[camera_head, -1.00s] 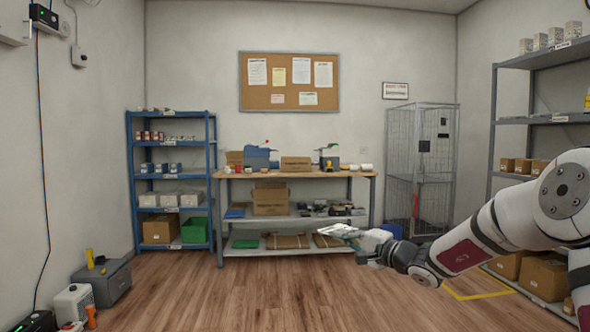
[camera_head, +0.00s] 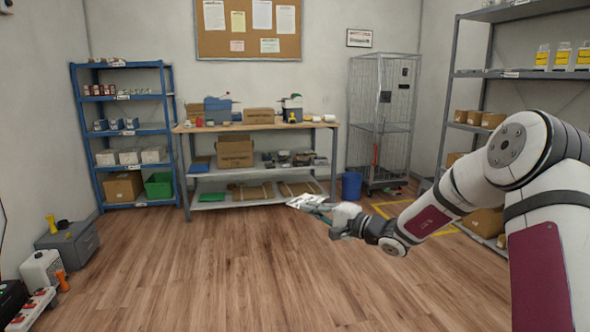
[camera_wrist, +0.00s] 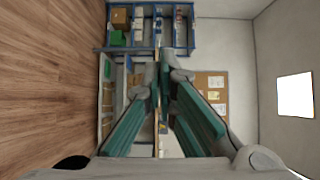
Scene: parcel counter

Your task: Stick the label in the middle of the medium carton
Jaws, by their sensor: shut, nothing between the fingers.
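My gripper (camera_head: 308,203) is shut and empty, held out in the air over the floor in front of the workbench (camera_head: 255,125). Its teal-padded fingers also show in the wrist view (camera_wrist: 165,78), with no carton between them. A brown carton (camera_head: 258,116) stands on the bench top, well beyond my gripper. A larger brown carton (camera_head: 235,151) sits on the shelf below it. Part of another carton (camera_head: 194,110) shows at the bench's left end. I cannot tell which one is medium. The label cannot be made out at this distance.
A blue rack (camera_head: 128,130) stands left of the bench. A blue bin (camera_head: 351,187) and a wire cage (camera_head: 382,120) stand to its right. A grey shelf unit (camera_head: 442,120) lines the right wall. The wood floor (camera_head: 200,270) ahead is clear.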

